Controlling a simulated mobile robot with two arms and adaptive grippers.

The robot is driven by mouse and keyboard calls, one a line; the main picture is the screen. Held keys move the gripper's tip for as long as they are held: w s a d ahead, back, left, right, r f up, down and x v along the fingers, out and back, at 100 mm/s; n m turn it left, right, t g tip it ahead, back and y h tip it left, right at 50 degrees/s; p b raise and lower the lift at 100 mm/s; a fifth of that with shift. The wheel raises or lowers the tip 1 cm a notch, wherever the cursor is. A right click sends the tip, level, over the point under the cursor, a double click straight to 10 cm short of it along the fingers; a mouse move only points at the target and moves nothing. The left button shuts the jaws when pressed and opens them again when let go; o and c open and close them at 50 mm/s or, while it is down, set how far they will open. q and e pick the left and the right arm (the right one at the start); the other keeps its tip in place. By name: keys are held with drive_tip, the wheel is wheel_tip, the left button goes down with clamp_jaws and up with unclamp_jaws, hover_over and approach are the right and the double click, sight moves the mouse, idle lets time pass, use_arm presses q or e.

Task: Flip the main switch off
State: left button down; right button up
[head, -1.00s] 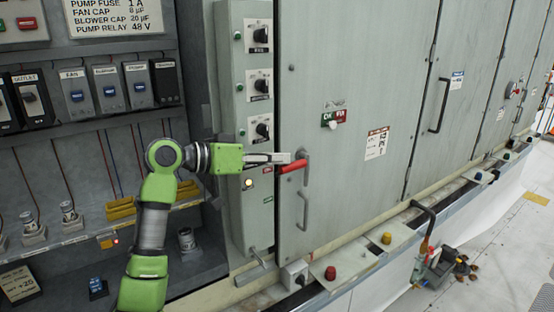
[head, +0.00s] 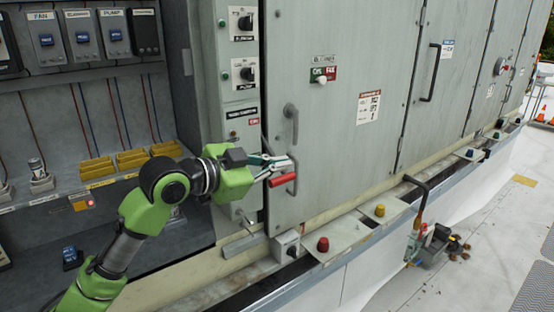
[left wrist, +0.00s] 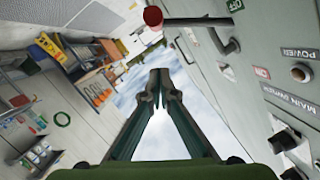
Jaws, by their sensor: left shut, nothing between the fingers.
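The main switch's red handle (head: 284,179) sticks out from the narrow grey-green panel on the cabinet front, level with the lower door handle. The dark label plate (head: 242,112) and a small red label (head: 253,121) are above it. My left gripper (head: 287,162) is shut and empty, with its fingertips just above the red handle; I cannot tell whether they touch it. In the left wrist view, the closed fingers (left wrist: 160,85) point up the picture, and a red handle end (left wrist: 153,16) shows beyond them. The switch's base is hidden behind the gripper. My right gripper is not in view.
An upper door handle (head: 290,124) and a lower one stand close by the gripper. Rotary knobs (head: 247,74) are above on the panel. Red (head: 323,244) and yellow (head: 380,210) caps sit on the ledge below. An open bay with yellow terminals (head: 97,168) lies left.

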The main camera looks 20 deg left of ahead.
sight(272, 187)
use_arm(q)
drive_tip(key=f+m+b, duration=0.1)
drive_tip(key=f, duration=0.1)
drive_tip(key=f+m+b, duration=0.1)
drive_tip(key=f, duration=0.1)
drive_tip(key=a+f+m+t+b, duration=0.1)
drive_tip(key=f, duration=0.1)
drive_tip(key=shift+w+y, duration=0.3)
drive_tip(key=shift+w, duration=0.1)
drive_tip(key=shift+w+a+f+m+t+b, duration=0.15)
drive_tip(key=shift+w+a+f+m+b, duration=0.1)
drive_tip(key=shift+f+m+b, duration=0.2)
drive_tip(key=shift+w+a+f+m+t+b, duration=0.15)
drive_tip(key=shift+a+f+m+b, duration=0.15)
drive_tip(key=shift+f+m, duration=0.2)
drive_tip(key=shift+f, duration=0.1)
